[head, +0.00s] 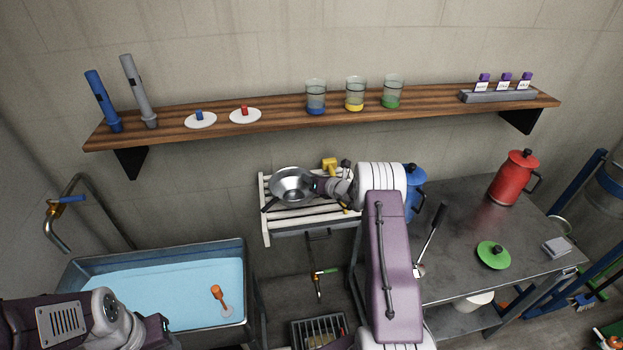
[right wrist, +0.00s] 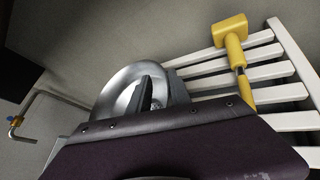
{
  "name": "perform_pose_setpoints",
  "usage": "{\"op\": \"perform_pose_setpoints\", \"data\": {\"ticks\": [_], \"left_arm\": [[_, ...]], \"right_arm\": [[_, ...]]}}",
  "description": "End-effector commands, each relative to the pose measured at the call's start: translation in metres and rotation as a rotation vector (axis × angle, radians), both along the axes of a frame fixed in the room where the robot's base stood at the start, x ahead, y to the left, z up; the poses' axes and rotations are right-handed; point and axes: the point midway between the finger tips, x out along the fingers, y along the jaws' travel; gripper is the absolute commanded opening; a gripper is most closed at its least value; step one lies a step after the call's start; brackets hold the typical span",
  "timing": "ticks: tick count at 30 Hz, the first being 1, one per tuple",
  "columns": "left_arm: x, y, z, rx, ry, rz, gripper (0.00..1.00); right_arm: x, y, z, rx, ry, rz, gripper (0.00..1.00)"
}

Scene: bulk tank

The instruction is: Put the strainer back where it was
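The strainer (head: 293,184) is a shiny metal bowl in the head view, over the left part of the white slatted rack (head: 266,228). My right gripper (head: 322,186) is at its right side and appears shut on it, with the bowl beyond the fingers. In the right wrist view the strainer (right wrist: 117,92) shows partly behind the fingers of my right gripper (right wrist: 162,88). My own purple arm link hides the lower part there. I cannot tell whether the bowl touches the slats. My left gripper is not clearly in view; only my left arm shows at the lower left.
A yellow-handled tool (right wrist: 235,50) lies on the rack close to my right gripper. A wooden shelf (head: 270,118) with beakers runs above. A water-filled sink (head: 160,290) is at left. A metal table (head: 465,225) with a red pot (head: 513,178) and green lid (head: 493,254) is at right.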

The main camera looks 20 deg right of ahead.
Motion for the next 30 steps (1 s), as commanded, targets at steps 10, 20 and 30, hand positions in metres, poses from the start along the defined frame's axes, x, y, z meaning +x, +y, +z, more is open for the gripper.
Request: {"op": "perform_pose_setpoints", "data": {"ticks": [10, 20, 30], "left_arm": [[0.000, 0.000, -0.001, 0.000, 0.000, 0.000, 0.49], [0.000, 0.000, -0.013, 0.000, 0.000, 0.000, 0.49], [0.000, 0.000, -0.019, 0.000, 0.000, 0.000, 0.49]], "right_arm": [[-0.008, -0.002, 0.004, 0.000, 0.001, -0.002, 0.24], [-0.069, -0.012, 0.029, 0.000, -0.001, -0.004, 0.24], [-0.109, -0.018, 0.047, 0.000, -0.001, 0.000, 0.24]]}}
